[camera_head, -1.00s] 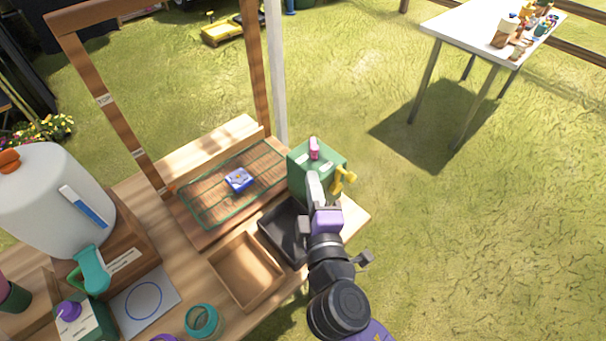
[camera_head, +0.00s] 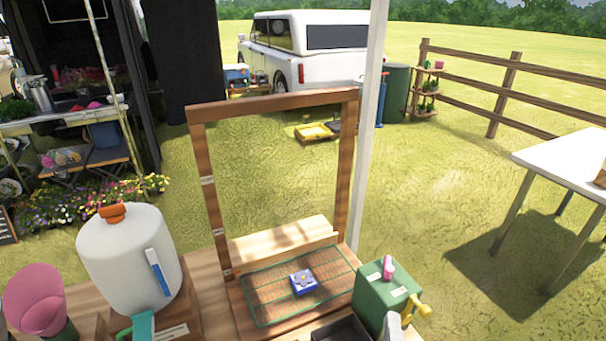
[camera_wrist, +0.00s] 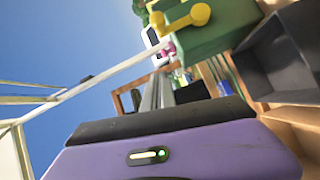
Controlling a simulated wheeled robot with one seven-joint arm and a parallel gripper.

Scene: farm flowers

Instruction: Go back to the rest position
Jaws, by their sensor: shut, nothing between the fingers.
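My gripper (camera_wrist: 158,92) shows in the wrist view as two grey fingers close together beyond the purple wrist housing, shut and empty. In the head view only a grey part of my gripper (camera_head: 393,328) shows at the bottom edge, in front of the green box (camera_head: 383,300) with a yellow tap and pink top. The rest of my arm is out of the head view. In the wrist view the green box (camera_wrist: 215,30) is at the upper right, close to the fingers; I cannot tell whether they touch.
A blue packet (camera_head: 304,282) lies on the wire rack (camera_head: 262,308) inside the wooden frame (camera_head: 213,200). A white tank (camera_head: 128,258) stands at the left. A black tray (camera_head: 340,331) is partly visible at the bottom. A white table (camera_head: 575,158) stands right, with open grass between.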

